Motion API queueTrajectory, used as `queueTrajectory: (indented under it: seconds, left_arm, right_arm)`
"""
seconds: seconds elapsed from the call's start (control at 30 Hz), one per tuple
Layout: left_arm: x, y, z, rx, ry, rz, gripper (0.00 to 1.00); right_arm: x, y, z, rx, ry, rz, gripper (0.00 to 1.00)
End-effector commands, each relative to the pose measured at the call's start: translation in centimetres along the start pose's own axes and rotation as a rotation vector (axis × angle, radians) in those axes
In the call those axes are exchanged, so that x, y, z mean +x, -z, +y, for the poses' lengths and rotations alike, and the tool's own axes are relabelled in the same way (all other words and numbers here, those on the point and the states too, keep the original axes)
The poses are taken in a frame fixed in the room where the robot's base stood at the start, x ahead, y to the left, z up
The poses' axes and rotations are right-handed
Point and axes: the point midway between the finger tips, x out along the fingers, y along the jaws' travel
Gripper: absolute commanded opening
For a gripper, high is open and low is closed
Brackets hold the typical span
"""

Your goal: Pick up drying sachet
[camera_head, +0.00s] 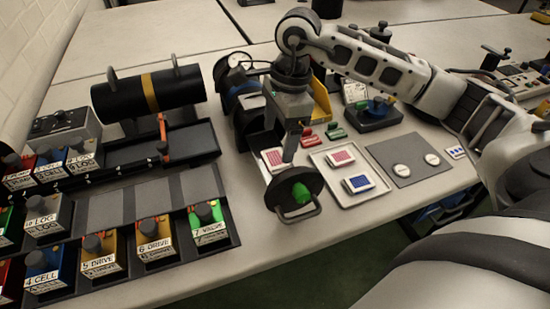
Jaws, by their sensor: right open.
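A white sachet with a red patterned face (273,158) lies inside a dark cylinder section behind a round black end cap. My right gripper (281,142) points down just above this sachet, its jaws open; I cannot tell whether a finger touches it. A pale tray (322,168) to the right holds a red-patterned sachet (341,157) and a blue-patterned sachet (358,183). Which one is the drying sachet is not readable. My left gripper is not in view.
The end cap (307,180) has a green knob and handle. A black cylinder with a yellow band (150,92) rests at the left. A grey mat (412,173) carries two pale discs. Bare table lies front centre.

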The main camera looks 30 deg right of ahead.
Motion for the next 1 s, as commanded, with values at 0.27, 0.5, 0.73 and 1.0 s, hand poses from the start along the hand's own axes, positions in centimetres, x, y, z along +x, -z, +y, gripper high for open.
queueTrajectory:
  seconds: [0.27, 0.5, 0.73, 1.0]
  left_arm:
    - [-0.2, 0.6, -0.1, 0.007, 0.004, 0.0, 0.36]
    - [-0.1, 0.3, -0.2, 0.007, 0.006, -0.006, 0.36]
    - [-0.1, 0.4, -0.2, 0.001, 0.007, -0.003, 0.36]
    - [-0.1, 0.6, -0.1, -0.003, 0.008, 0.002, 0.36]
  right_arm:
    - [3.7, 0.3, 0.0, 0.001, -0.006, 0.0, 0.8]
    - [5.2, 0.3, -0.1, 0.001, -0.001, -0.001, 0.8]
    - [5.1, 0.3, -0.1, 0.001, -0.001, 0.0, 0.58]
    - [5.1, 0.3, -0.1, 0.001, -0.001, -0.001, 0.32]
